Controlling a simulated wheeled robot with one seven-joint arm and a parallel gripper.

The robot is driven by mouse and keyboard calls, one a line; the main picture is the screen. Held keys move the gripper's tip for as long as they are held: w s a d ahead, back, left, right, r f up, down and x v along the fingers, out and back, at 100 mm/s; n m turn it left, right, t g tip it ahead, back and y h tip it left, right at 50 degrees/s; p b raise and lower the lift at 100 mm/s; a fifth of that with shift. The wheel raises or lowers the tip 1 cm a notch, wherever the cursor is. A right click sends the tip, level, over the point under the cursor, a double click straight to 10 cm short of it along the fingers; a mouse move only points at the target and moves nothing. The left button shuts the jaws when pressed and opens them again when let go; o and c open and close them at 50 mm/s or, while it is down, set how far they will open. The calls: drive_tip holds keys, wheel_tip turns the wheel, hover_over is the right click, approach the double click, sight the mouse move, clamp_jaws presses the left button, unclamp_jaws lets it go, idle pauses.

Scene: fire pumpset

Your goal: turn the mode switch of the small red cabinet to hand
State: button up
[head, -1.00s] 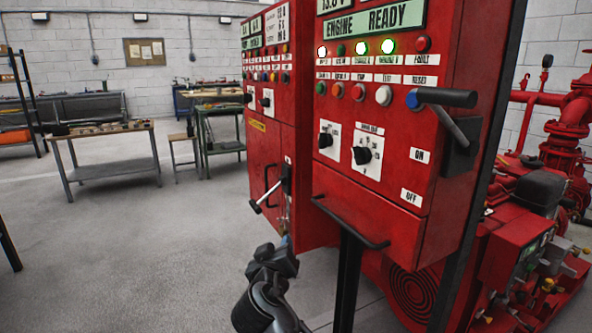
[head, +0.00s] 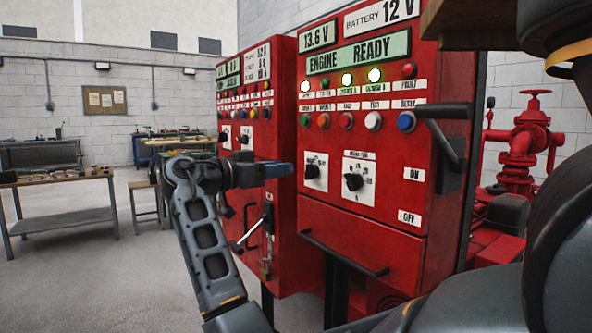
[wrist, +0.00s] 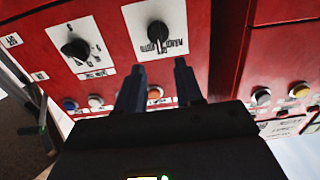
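Two red cabinets stand side by side; I cannot tell which the task calls small. The nearer one (head: 390,225) reads ENGINE READY. It has two black rotary knobs on white plates: a left knob (head: 311,171) and a right knob (head: 353,182). In the wrist view, which is turned over, the left knob shows at upper centre (wrist: 158,32) and the right knob at upper left (wrist: 75,47). My gripper (head: 286,170) is open and empty, just left of the left knob. In the wrist view its fingertips (wrist: 159,70) stand apart, below that knob and not around it.
The farther cabinet (head: 262,190) has its own knobs and a lever (head: 268,215) behind my arm. A black handle (head: 445,125) sticks out at the nearer cabinet's right side. A rail (head: 345,255) juts from its lower front. Workbenches (head: 70,180) stand at the left.

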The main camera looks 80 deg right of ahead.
sight(306, 165)
drive_tip(key=x, duration=0.6)
drive_tip(key=shift+s+d, duration=0.25)
drive_tip(key=shift+d, duration=0.05)
drive_tip(key=shift+c, duration=0.2)
clamp_jaws()
